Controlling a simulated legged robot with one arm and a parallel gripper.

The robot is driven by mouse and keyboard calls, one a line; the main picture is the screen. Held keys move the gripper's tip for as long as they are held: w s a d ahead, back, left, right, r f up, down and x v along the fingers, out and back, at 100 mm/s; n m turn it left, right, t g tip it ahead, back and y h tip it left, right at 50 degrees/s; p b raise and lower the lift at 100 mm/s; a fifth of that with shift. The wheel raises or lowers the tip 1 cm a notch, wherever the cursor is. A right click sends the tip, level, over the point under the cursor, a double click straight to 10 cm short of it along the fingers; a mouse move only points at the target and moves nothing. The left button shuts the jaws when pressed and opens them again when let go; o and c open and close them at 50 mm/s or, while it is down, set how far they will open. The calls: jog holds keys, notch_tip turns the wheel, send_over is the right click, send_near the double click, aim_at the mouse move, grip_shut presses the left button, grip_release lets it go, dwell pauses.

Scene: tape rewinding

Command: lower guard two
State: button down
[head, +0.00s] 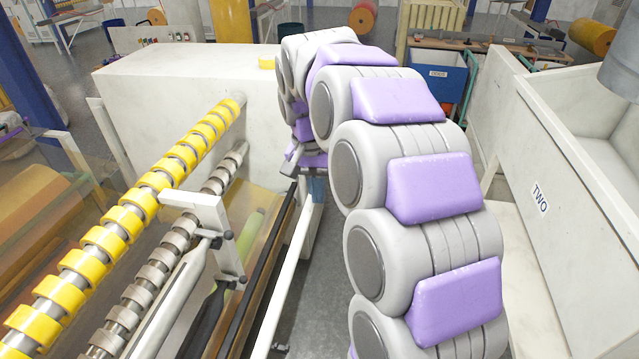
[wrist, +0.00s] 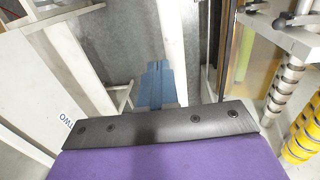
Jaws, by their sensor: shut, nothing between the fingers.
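A long white bar (head: 287,275) runs along the right side of the roller machine; in the wrist view a white bar (wrist: 174,35) passes right beside my fingers. I cannot tell whether this bar belongs to guard two. The label TWO (head: 540,198) is on a white panel at the right of the head view, and it also shows in the wrist view (wrist: 73,118). My gripper (wrist: 157,68) has its blue fingers together and empty, pointing down toward the floor.
Yellow rollers (head: 134,206) and a grey roller shaft (head: 160,270) fill the left, with a white bracket (head: 205,210) over them. A white cabinet (head: 185,95) stands behind. Grey floor (head: 312,300) shows between the bar and my arm. A blue bin (head: 438,75) stands farther back.

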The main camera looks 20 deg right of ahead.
jog(key=a, duration=0.5)
jog(key=s+d+f+t+y+b, duration=0.1)
jog(key=d+f+t+y+b, duration=0.15)
jog(key=f+b, duration=0.5)
jog(key=s+d+f+t+y+b, duration=0.1)
jog(key=d+f+y+b, duration=0.25)
jog(key=f, duration=0.65)
jog(key=w+a+f+y+b, duration=0.1)
jog(key=w+a+f+b, duration=0.2)
jog(key=f, duration=0.4)
jog(key=w+a+f+t+y+b, duration=0.1)
jog(key=w+a+f+b, duration=0.2)
jog(key=a+f, duration=0.3)
jog(key=w+a+f+t+y+b, duration=0.1)
jog(key=w+a+f+b, duration=0.2)
jog(key=a+f, duration=0.2)
notch_tip(320, 180, down, 4)
jog(key=shift+w+r, duration=0.15)
jog(key=shift+t, duration=0.25)
jog(key=shift+a, duration=0.3)
